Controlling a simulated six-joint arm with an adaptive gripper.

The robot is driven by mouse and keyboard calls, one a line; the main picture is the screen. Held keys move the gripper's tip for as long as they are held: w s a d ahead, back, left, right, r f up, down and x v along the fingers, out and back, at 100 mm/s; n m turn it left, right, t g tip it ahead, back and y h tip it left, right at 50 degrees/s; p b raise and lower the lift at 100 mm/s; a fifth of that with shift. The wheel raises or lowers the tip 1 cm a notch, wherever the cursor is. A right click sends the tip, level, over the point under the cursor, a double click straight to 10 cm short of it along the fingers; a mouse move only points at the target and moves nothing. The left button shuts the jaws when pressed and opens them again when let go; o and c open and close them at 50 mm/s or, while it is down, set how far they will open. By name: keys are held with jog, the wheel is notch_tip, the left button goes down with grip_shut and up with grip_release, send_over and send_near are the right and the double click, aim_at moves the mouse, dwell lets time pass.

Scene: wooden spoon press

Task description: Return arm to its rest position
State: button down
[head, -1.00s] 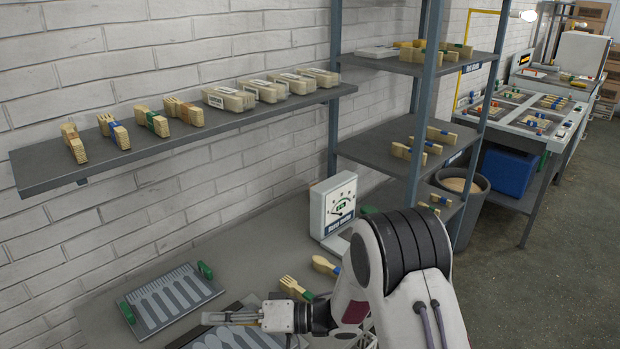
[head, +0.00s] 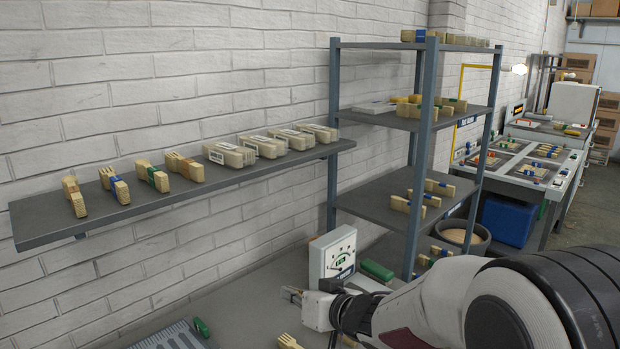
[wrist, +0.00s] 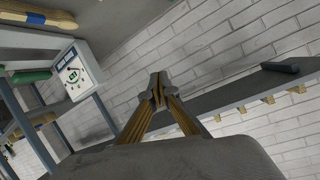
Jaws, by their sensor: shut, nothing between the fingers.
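My gripper (head: 292,295) is low in the middle of the head view, above the grey worktable (head: 238,318) and just left of the white gauge box (head: 333,256). In the wrist view my gripper (wrist: 158,90) has its fingertips together with nothing between them. Brick wall and the underside of the wall shelf (wrist: 240,100) show beyond the fingers. The gauge box also appears at the left of the wrist view (wrist: 76,75). My arm reaches in from the lower right of the head view and hides part of the table.
The wall shelf (head: 130,213) holds bundled wooden cutlery and several packs. A metal rack (head: 385,198) stands behind my arm. A press mould (head: 172,337) and a fork bundle (head: 288,341) lie at the front edge.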

jog(key=s+d+r+m+h, duration=0.1)
jog(key=s+d+r+h, duration=0.1)
jog(key=s+d+h, duration=0.3)
jog(key=s+d+r+m, duration=0.1)
jog(key=s+d+r, duration=0.1)
jog(key=d, duration=0.5)
jog(key=s+d+r+m+h, duration=0.1)
jog(key=s+d+r+h, duration=0.25)
jog(key=d, duration=0.35)
jog(key=s+d+f+g, duration=0.1)
jog(key=s+f+g, duration=0.1)
jog(key=s, duration=1.1)
jog(key=s+d+f+m+g, duration=0.1)
jog(key=s+f+g, duration=0.2)
jog(key=s, duration=1)
jog(key=shift+f, duration=0.25)
